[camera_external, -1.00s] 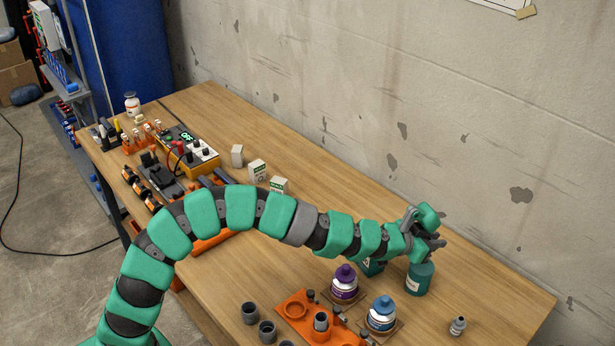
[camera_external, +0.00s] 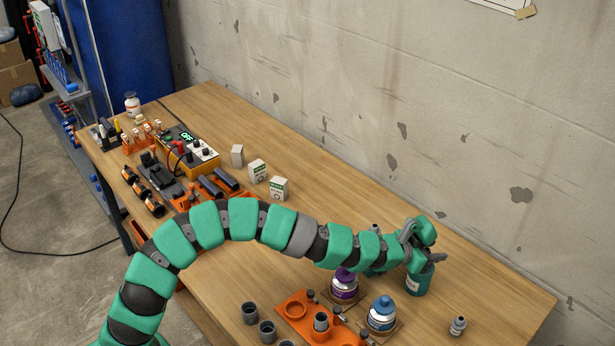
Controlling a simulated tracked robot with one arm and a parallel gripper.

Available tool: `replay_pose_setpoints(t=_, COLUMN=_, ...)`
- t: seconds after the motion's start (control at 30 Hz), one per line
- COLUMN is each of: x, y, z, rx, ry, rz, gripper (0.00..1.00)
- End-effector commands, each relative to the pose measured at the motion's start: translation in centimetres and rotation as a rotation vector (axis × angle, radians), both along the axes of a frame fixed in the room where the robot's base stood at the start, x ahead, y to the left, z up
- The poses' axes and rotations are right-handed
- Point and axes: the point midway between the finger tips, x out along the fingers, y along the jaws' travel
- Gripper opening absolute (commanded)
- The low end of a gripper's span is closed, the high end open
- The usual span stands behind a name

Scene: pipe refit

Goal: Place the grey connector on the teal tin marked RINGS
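A teal tin (camera_external: 419,281) with a pale label stands on the bench below my gripper (camera_external: 425,250). A second teal container (camera_external: 378,270) is mostly hidden behind my arm. I cannot read either label, so I cannot tell which is marked RINGS. A small grey piece (camera_external: 376,228) shows just above my arm; its lower part is hidden and I cannot tell what it rests on. Another small grey fitting (camera_external: 457,326) stands alone on the bench to the right. My gripper's grey fingers are partly hidden, and I see nothing clearly held in them.
A purple-capped jar (camera_external: 344,286) and a blue-capped jar (camera_external: 382,315) stand near my arm. An orange holder (camera_external: 293,309) and dark grey sockets (camera_external: 250,313) are at the front. White boxes (camera_external: 257,171) stand farther back. The right bench end is mostly clear.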

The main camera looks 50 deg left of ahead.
Motion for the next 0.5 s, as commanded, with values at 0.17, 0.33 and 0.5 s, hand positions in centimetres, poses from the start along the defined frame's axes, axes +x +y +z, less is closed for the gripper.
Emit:
replay_pose_setpoints(t=0.17, x=0.0, y=0.0, z=0.0, rx=0.0, ry=0.0, rz=0.0, gripper=0.38)
replay_pose_setpoints(t=0.33, x=0.0, y=0.0, z=0.3, rx=-0.002, ry=0.001, rz=0.001, gripper=0.38)
replay_pose_setpoints(t=0.5, x=-1.1, y=0.3, z=0.6, rx=0.001, ry=0.003, rz=-0.001, gripper=0.38)
